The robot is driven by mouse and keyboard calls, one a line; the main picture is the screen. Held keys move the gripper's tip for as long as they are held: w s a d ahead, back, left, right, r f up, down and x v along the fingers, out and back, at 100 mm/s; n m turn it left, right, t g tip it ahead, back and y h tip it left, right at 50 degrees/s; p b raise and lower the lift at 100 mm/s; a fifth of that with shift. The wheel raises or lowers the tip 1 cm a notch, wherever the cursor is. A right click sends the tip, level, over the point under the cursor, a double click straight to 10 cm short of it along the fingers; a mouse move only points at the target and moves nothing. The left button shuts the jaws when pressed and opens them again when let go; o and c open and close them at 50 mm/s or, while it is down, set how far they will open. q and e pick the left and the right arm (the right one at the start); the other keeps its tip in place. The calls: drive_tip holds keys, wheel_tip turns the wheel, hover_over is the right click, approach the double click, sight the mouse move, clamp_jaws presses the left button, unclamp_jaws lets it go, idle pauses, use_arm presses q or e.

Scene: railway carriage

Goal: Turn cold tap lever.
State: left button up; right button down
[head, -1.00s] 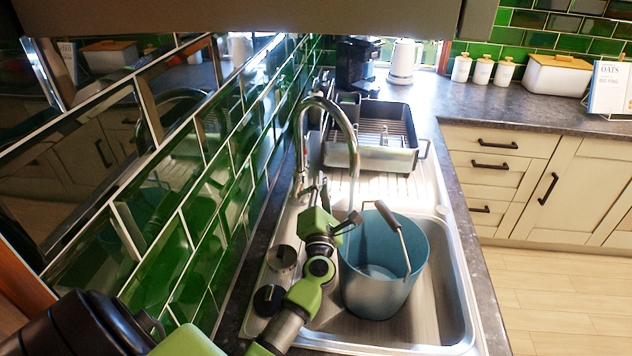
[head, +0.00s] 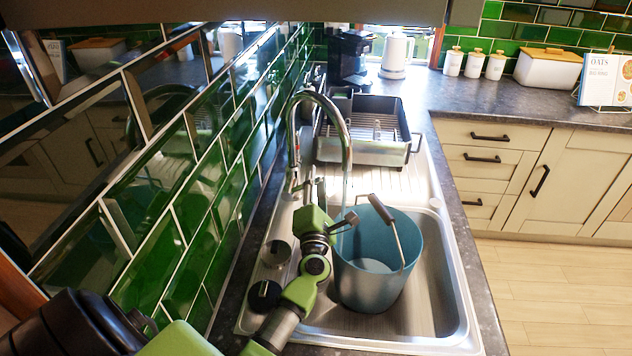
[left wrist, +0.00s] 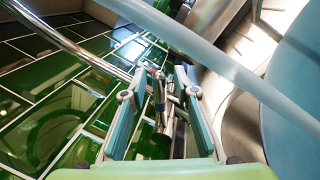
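A chrome tap (head: 347,130) with a tall curved spout stands at the back of the sink, by the tiled wall. My left gripper (head: 327,207) is in front of the tap body, above the sink's wall side. In the left wrist view the gripper (left wrist: 160,78) is open, its fingers apart. Small chrome tap parts (left wrist: 172,93) show between and beyond the fingers; I cannot tell which is the cold lever or whether a finger touches it. My right gripper is out of view.
A blue bucket (head: 375,275) with a raised handle stands in the sink basin (head: 440,290), close to the gripper's right. A dish rack (head: 365,150) stands beyond on the drainer. The green tiled wall (head: 165,225) is close on the left.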

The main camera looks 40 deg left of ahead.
use_arm(q)
drive_tip(key=shift+s+d, duration=0.1)
drive_tip(key=shift+s, duration=0.05)
drive_tip(key=v, duration=1.1)
drive_tip(key=shift+s+d, duration=0.15)
drive_tip(key=shift+s, duration=0.15)
drive_tip(key=shift+f, duration=0.1)
